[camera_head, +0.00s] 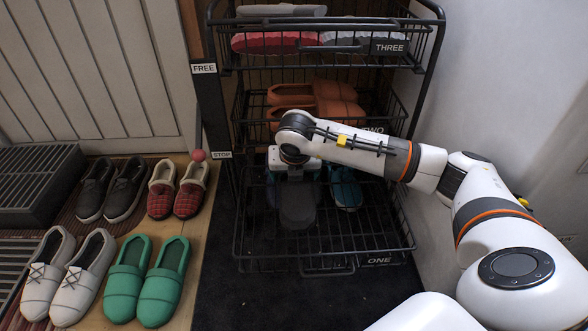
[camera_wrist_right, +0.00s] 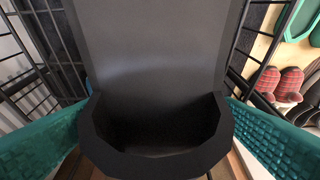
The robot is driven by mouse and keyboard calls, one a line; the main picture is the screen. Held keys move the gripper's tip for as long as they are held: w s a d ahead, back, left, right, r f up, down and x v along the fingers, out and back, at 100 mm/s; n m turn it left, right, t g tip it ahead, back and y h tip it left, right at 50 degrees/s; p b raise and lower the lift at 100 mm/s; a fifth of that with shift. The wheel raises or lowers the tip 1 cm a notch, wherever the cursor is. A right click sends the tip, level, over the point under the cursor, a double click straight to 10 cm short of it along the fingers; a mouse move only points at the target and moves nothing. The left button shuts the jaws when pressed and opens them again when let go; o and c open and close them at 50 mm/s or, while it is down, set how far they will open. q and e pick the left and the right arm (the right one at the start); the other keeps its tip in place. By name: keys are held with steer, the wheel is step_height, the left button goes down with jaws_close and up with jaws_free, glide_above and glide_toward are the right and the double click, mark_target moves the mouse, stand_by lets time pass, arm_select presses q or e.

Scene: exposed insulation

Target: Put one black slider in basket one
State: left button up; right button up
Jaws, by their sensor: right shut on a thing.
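In the right wrist view the slider (camera_wrist_right: 155,95) fills the middle, between two teal textured finger pads at the sides. Whether its underside touches the basket floor cannot be told. The gripper's fingertips are mostly hidden in the head view. My left gripper is not in view.
Teal footwear (camera_head: 346,189) lies in basket one, right of the slider. Orange shoes (camera_head: 315,103) fill basket two above; red and grey ones (camera_head: 275,42) are in basket three. Black (camera_head: 127,188), red plaid (camera_head: 190,190), white (camera_head: 85,275) and green (camera_head: 162,283) pairs stand on the left floor.

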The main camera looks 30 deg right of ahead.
step_height(320, 180, down, 11)
steer(key=b, duration=0.7)
steer(key=shift+f+b, duration=0.2)
steer(key=shift+b, duration=0.15)
steer(key=shift+f, duration=0.65)
steer(key=o, duration=0.9)
